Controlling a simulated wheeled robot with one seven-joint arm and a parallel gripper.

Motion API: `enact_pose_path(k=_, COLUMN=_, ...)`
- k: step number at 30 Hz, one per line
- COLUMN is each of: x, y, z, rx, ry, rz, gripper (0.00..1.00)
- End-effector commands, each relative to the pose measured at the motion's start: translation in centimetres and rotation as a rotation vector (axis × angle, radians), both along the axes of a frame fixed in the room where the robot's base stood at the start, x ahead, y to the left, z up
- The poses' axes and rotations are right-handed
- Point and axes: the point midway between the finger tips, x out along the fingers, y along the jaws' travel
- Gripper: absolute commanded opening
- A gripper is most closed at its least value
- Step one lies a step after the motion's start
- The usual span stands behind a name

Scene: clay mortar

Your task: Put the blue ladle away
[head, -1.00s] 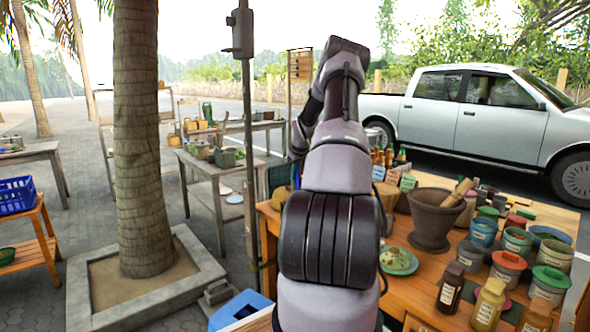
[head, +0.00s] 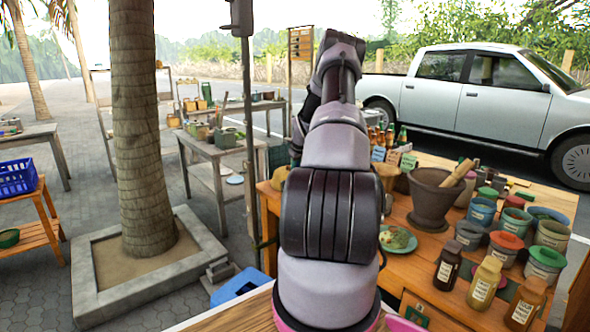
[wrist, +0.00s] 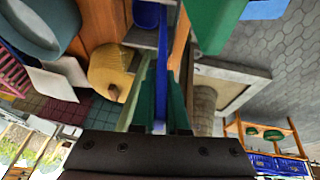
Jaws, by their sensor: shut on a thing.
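My gripper (wrist: 161,108) shows in the wrist view, with its dark body across the bottom and green fingers reaching up. It is shut on the blue ladle (wrist: 160,72), whose thin blue handle runs upward between the fingers. A rounded blue part at the top of that view looks like its bowl (wrist: 147,14). In the head view my arm hides the gripper and the ladle.
The wooden table (head: 400,268) carries a clay mortar (head: 432,203) with pestle, a green plate, jars and bottles. A palm trunk (head: 142,120) in a square planter stands left. A blue crate (head: 17,178) sits on an orange stand. Paving between is open.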

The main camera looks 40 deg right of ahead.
Motion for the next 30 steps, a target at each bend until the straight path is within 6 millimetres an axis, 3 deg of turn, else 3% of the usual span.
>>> enact_pose_path(k=9, x=0.0, y=0.0, z=0.0, rx=0.0, ry=0.0, rz=0.0, gripper=0.0)
enact_pose_path(k=12, x=0.0, y=0.0, z=0.0, rx=0.0, ry=0.0, rz=0.0, gripper=0.42)
enact_pose_path(k=13, x=0.0, y=0.0, z=0.0, rx=0.0, ry=0.0, rz=0.0, gripper=0.47)
enact_pose_path(k=23, x=-0.1, y=0.0, z=0.2, rx=0.0, ry=0.0, rz=0.0, gripper=0.47)
enact_pose_path(k=30, x=-1.4, y=0.2, z=3.5, rx=-0.003, ry=-0.001, rz=-0.001, gripper=0.47)
